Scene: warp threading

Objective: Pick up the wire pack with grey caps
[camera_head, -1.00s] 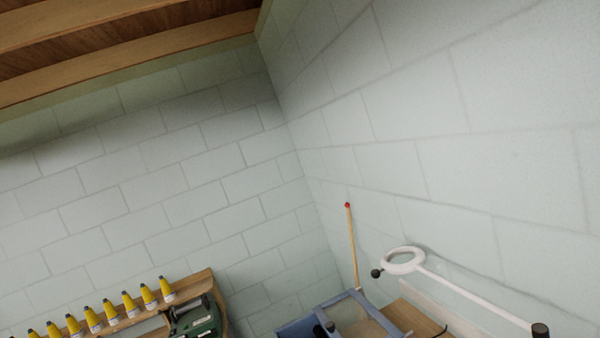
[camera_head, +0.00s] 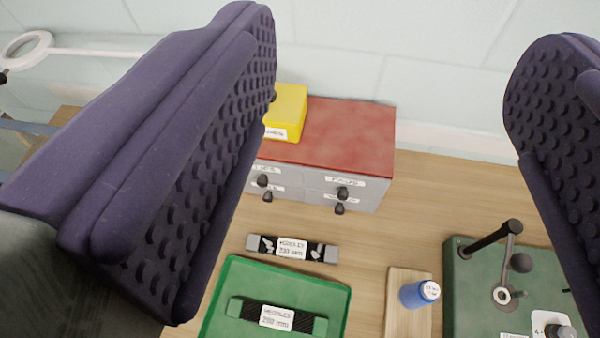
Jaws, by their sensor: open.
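The wire pack with grey caps is a short dark bundle with a grey cap at each end (camera_head: 267,246) and a white label around its middle. It lies on the wooden bench, just behind a green tray (camera_head: 345,300). A similar pack with green caps (camera_head: 318,326) lies in that tray. My gripper (camera_head: 390,130) is open, with its two purple studded fingers wide apart at the left and right of the picture. Nothing is between the finger pads. The grey-capped pack shows in the gap between them, farther away on the bench, untouched.
A grey drawer cabinet with a red top (camera_head: 350,135) stands behind the pack, with a yellow box (camera_head: 287,112) on it. A blue spool (camera_head: 419,293) on a wooden board and a green device (camera_head: 465,290) are to the right. Bare bench lies between pack and board.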

